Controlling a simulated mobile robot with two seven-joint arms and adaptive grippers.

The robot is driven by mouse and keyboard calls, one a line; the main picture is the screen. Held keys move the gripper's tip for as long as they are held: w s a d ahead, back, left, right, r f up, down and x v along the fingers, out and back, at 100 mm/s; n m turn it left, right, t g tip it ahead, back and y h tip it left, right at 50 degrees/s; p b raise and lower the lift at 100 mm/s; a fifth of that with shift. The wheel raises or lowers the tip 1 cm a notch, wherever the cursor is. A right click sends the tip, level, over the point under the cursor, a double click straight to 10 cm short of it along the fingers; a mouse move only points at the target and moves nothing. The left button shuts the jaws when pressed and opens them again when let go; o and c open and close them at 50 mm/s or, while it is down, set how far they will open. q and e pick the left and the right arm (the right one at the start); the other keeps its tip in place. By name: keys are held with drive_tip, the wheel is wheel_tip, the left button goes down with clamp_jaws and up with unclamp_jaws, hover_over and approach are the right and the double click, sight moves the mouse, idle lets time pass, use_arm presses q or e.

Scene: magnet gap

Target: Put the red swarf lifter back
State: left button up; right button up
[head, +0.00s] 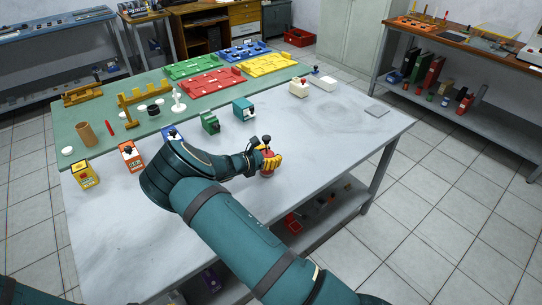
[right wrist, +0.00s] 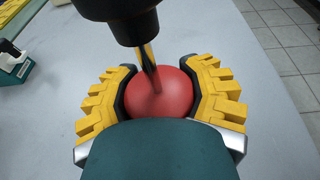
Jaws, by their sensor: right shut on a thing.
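The red swarf lifter (right wrist: 160,92) shows in the right wrist view as a rounded red body with a metal rod and a black top (right wrist: 120,20). My right gripper (right wrist: 160,95) has its yellow padded fingers closed on both sides of the red body. In the head view the gripper (head: 267,161) is over the right half of the grey table (head: 330,130), with the lifter's black knob (head: 266,139) standing above the fingers. I cannot tell whether the lifter touches the table. My left gripper is out of view.
A thin grey plate (head: 377,110) lies near the table's right corner. White blocks (head: 299,90) stand at the back edge. A teal device (head: 243,109) and a green device (head: 210,122) stand behind my gripper. Colored trays (head: 212,83) lie farther back. The table's right part is mostly clear.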

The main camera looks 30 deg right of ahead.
drive_tip(key=shift+f, duration=0.15)
drive_tip(key=o, duration=1.4)
drive_tip(key=shift+r, duration=0.25)
drive_tip(key=p+v, duration=0.2)
drive_tip(key=v, duration=1)
